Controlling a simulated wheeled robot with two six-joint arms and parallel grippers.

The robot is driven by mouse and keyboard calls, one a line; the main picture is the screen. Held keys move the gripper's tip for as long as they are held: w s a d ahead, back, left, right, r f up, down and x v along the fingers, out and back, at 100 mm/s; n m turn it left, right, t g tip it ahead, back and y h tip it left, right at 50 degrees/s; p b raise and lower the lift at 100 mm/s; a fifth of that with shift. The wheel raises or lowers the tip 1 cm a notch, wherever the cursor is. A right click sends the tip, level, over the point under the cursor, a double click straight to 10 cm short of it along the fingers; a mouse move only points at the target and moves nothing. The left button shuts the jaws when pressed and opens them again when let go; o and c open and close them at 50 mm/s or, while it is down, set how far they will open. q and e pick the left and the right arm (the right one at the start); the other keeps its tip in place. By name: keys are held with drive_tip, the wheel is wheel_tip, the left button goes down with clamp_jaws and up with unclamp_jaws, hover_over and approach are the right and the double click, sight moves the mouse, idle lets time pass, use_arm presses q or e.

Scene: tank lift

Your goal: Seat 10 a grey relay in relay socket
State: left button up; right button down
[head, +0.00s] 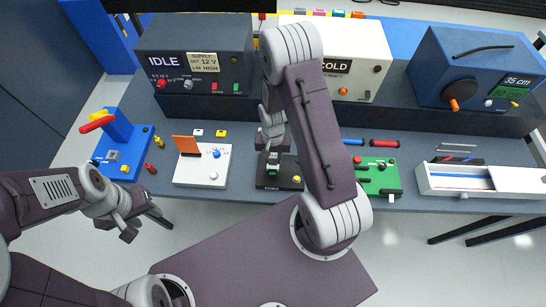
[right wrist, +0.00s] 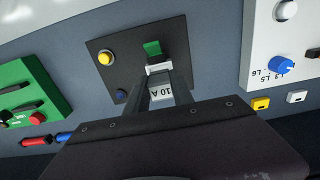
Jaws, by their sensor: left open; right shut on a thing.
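The grey relay (right wrist: 161,92), marked 10 A, is between the fingers of my right gripper (right wrist: 163,85) in the right wrist view; the label reads upside down. Just beyond the fingertips are a white piece and a green block (right wrist: 152,48) on the black board (right wrist: 120,62), probably at the relay socket. I cannot tell whether the relay touches the socket. In the head view my right gripper (head: 272,142) is above the black board (head: 264,183), and the fingers and arm partly hide it. My left gripper (head: 143,222) is open and empty, in front of the table's edge.
Small yellow (right wrist: 261,103) and white (right wrist: 297,96) blocks lie nearby. Power boxes stand behind.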

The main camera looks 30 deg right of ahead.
sight(273, 157)
drive_tip(key=shift+f+b, duration=1.1)
drive_tip(key=shift+f, duration=0.25)
drive_tip(key=c, duration=1)
unclamp_jaws()
wheel_tip(273, 157, up, 9)
drive_tip(key=shift+r+b, duration=0.1)
drive_tip(key=shift+b, duration=0.45)
